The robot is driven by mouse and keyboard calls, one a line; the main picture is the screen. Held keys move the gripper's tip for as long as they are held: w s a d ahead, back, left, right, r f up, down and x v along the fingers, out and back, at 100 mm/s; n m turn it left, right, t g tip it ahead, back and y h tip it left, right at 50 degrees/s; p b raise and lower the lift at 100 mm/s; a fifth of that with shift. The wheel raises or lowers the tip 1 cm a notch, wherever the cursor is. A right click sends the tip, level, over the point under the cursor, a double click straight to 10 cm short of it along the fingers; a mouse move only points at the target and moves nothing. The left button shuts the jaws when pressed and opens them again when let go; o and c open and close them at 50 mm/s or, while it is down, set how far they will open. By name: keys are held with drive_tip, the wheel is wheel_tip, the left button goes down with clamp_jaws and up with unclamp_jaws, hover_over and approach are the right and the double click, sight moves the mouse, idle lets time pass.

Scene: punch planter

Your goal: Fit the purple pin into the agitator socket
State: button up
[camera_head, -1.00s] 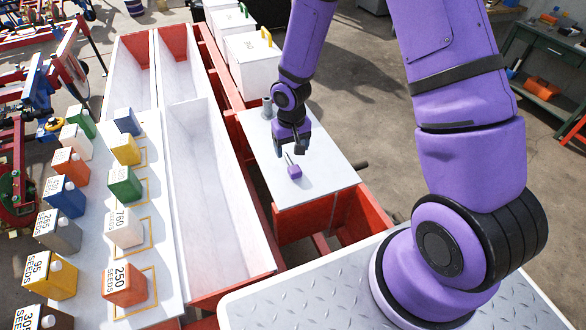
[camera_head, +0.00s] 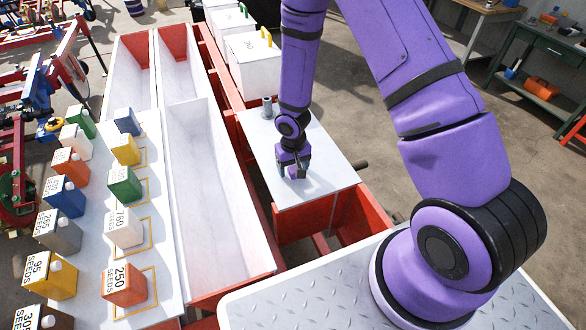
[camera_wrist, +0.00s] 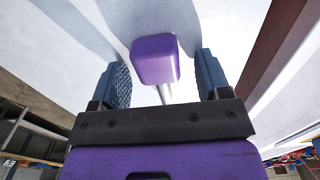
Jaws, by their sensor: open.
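The purple pin has a block-shaped purple head (camera_wrist: 155,60) and a thin grey metal shaft. It lies on the pale top plate (camera_head: 325,165) of the red-framed unit. My gripper (camera_head: 293,174) is down at the plate, over the pin, and largely hides it in the head view. In the wrist view my two blue-grey fingers (camera_wrist: 162,62) are open, one on each side of the pin, with gaps showing between fingers and head. A short grey upright cylinder (camera_head: 267,107) stands at the plate's far left corner; I cannot tell if it is the agitator socket.
White lidded boxes (camera_head: 252,62) with green and yellow handles stand behind the plate. A long empty white trough (camera_head: 215,190) runs along its left. Several coloured seed containers (camera_head: 124,285) stand on a table further left.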

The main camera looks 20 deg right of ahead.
drive_tip(key=c, duration=1.1)
drive_tip(key=shift+o, duration=0.2)
drive_tip(key=shift+r, duration=0.15)
